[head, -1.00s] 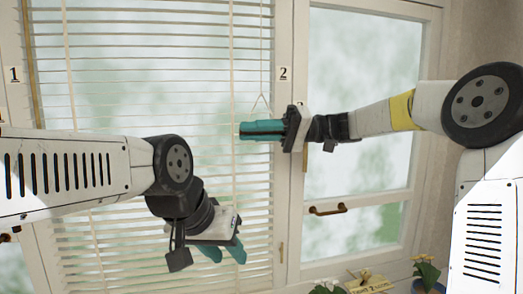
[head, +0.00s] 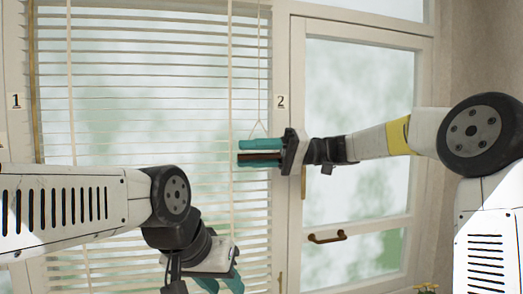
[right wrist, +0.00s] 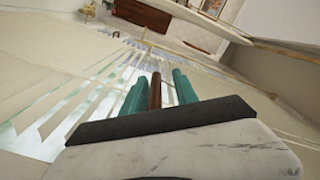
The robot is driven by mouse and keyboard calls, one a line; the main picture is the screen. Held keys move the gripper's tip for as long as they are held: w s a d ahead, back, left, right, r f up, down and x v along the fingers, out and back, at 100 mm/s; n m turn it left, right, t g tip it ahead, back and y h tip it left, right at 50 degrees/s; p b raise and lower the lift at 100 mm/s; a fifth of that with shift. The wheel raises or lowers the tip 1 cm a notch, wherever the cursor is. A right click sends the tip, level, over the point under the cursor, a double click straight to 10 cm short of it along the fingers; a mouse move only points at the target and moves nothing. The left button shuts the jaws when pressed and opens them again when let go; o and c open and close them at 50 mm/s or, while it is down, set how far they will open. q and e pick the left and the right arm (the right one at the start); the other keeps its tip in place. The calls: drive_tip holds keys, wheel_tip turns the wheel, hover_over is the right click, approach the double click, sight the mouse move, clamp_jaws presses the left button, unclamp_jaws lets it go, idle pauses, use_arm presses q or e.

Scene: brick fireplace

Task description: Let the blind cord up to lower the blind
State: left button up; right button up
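The white slatted blind (head: 150,100) covers the left window; its lower end is hidden or out of frame. The thin blind cord (head: 259,60) comes down along its right side and splits into a small triangle above a brown bar-like handle (head: 258,156). My right gripper (head: 255,153) is around this handle, with teal fingers above and below it. In the right wrist view the handle (right wrist: 155,92) lies between the fingers, with a gap on its right side, so the fingers look open. My left gripper (head: 220,284) is low before the blind, pointing down, its fingertips partly cut off.
A label "1" (head: 15,101) is on the left frame post and a label "2" (head: 281,102) on the middle post. The right window (head: 358,120) has no blind and a brown handle (head: 327,237). The right gripper's wrist is close to the middle post.

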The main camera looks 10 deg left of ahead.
drive_tip(key=r, duration=0.1)
drive_tip(key=s+r, duration=0.1)
drive_tip(key=r, duration=0.1)
drive_tip(key=shift+d, duration=0.15)
drive_tip(key=o, duration=0.7)
drive_tip(key=s, duration=0.2)
drive_tip(key=shift+s+d, duration=0.1)
drive_tip(key=shift+s, duration=0.2)
drive_tip(key=s+d, duration=0.1)
drive_tip(key=s, duration=0.3)
drive_tip(key=s+d+r, duration=0.1)
drive_tip(key=s, duration=0.3)
drive_tip(key=s+d, duration=0.1)
drive_tip(key=s, duration=0.3)
drive_tip(key=shift+d+r, duration=0.15)
drive_tip(key=shift+d, duration=0.05)
drive_tip(key=c, duration=0.7)
